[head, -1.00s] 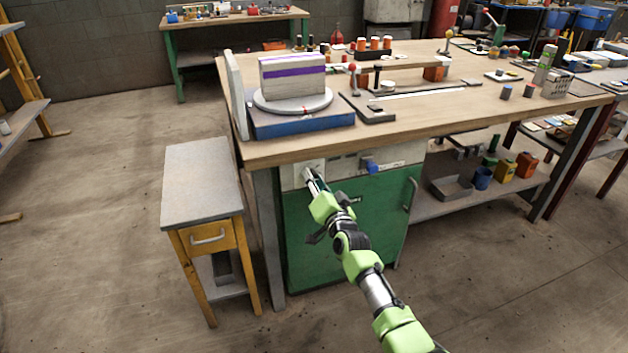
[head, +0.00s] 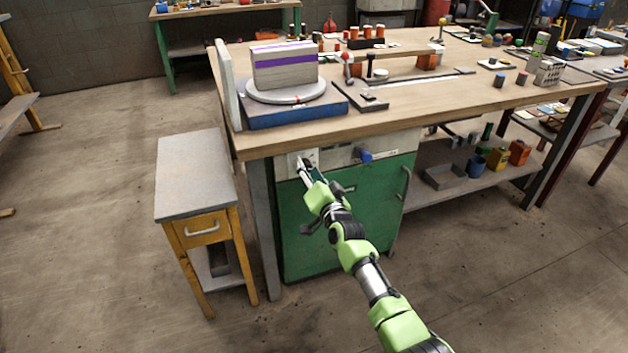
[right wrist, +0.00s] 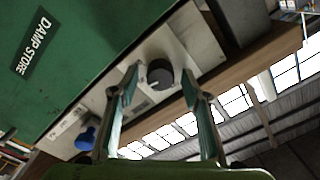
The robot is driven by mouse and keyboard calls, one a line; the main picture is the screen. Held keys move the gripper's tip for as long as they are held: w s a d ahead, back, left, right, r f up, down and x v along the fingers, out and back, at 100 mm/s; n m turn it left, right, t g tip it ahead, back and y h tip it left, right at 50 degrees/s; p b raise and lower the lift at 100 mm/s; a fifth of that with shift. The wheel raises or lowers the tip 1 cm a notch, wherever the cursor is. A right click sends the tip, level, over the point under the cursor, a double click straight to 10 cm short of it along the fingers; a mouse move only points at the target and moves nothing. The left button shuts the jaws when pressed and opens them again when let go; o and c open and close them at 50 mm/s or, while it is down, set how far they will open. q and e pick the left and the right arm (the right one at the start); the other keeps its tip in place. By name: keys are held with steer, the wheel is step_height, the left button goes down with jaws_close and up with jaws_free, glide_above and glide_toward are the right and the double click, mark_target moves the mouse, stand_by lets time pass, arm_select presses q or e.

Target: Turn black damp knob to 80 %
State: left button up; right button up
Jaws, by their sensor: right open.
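The black damp knob (right wrist: 160,74) is a dark round knob on a pale control panel (right wrist: 201,36), seen in the right wrist view. A DAMP STORE label (right wrist: 35,42) is on the green cabinet door beside the panel. My right gripper (right wrist: 161,84) is open, its two fingers on either side of the knob in the picture. I cannot tell whether they touch it. In the head view the right gripper (head: 303,169) is at the panel's left part and mostly hides the knob. The knob's setting is not readable. My left gripper is not in view.
A blue knob (head: 365,155) sticks out farther right on the same panel. The bench top (head: 420,108) overhangs above, bearing a turntable (head: 289,90) with a block. A small side table (head: 190,180) stands to the left. The floor in front is clear.

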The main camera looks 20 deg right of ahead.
steer(key=s, duration=1.1)
steer(key=shift+s+d, duration=0.25)
steer(key=shift+s, duration=0.1)
